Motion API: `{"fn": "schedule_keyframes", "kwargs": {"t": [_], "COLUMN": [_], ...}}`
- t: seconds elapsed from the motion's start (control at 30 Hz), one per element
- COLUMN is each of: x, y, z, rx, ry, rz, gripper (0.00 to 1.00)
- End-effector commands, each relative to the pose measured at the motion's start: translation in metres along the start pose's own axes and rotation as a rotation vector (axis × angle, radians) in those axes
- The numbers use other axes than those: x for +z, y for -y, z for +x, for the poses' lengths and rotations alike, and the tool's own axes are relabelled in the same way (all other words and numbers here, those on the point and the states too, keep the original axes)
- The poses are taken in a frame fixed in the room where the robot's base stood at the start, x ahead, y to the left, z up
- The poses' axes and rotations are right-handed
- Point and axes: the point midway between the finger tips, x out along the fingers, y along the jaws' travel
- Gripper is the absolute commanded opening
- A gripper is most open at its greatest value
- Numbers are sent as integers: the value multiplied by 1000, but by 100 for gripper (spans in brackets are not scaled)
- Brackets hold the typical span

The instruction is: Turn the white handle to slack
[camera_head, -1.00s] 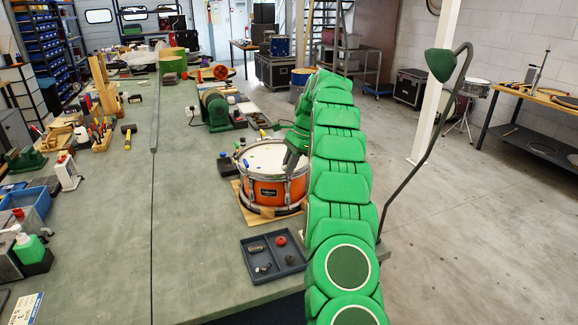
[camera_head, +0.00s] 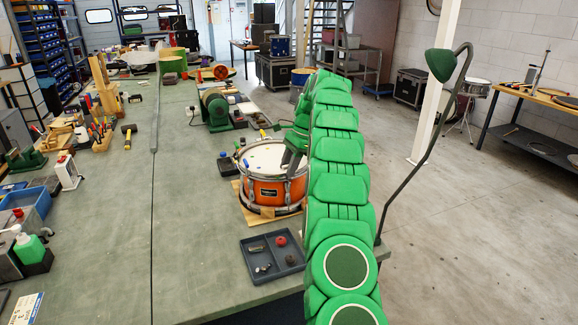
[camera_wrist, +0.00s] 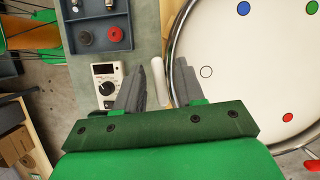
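The snare drum (camera_head: 266,190) has an orange shell and a white head and stands on the green bench. In the wrist view its rim and head (camera_wrist: 245,75) fill the right side. The white handle (camera_wrist: 161,82) shows as a pale upright bar beside the rim. My gripper (camera_wrist: 157,75) has its two grey fingers apart, one on each side of the handle. A gap shows between the left finger and the handle; I cannot tell whether the right finger touches it. In the head view my gripper is at the drum's right side, and my arm hides the handle.
A small white device with a dark display (camera_wrist: 106,76) lies left of the fingers. A dark tray (camera_head: 272,256) with small parts and a red round piece sits in front of the drum. A green motor-like machine (camera_head: 215,108) stands behind it. The bench's left middle is clear.

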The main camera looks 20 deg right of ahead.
Motion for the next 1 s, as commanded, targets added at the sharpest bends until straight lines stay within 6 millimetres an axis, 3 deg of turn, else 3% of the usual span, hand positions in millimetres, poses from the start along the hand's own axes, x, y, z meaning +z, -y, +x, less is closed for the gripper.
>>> {"fn": "schedule_keyframes", "kwargs": {"t": [0.37, 1.0], "x": [0, 0], "y": [0, -1], "z": [-1, -1], "rx": [-32, -167], "ry": [-1, 1], "rz": [71, 408], "gripper": [38, 38]}}
